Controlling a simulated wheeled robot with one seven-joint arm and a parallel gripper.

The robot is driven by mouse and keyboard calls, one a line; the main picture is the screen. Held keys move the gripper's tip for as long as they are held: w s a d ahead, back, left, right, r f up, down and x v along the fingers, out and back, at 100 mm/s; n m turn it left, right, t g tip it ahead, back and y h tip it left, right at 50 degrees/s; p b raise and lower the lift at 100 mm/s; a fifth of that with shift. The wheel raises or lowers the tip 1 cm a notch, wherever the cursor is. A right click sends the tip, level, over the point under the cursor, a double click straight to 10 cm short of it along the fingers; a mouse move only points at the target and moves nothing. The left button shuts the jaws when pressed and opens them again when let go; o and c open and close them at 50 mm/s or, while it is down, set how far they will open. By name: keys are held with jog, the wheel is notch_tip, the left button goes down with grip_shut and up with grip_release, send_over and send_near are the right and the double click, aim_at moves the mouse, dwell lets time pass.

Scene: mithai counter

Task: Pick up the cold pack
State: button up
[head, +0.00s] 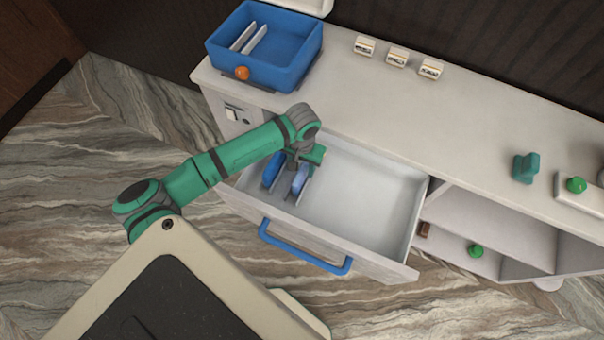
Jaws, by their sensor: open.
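Two flat blue packs stand on edge in the left part of the open white drawer (362,193); I take them for cold packs. The left blue pack (271,171) leans close to the drawer's left wall, and the right blue pack (299,183) is a little apart from it. My gripper (298,166) reaches down over the drawer at the upper end of the right pack. It is open. The wrist and green gripper body hide the fingertips and the packs' far ends, so I cannot tell whether the fingers straddle a pack.
A blue bin (258,75) with white dividers and an orange ball (242,73) at its front stands on the white counter (335,100). Several small labelled blocks (397,57) sit behind. The drawer's blue handle (302,250) juts forward. The drawer's right part is empty.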

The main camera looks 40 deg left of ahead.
notch_tip(320, 180, down, 2)
jog(key=shift+w+f, duration=0.1)
jog(key=shift+f, duration=0.1)
jog(key=shift+c, duration=0.7)
grip_shut()
jog(key=shift+r, duration=0.1)
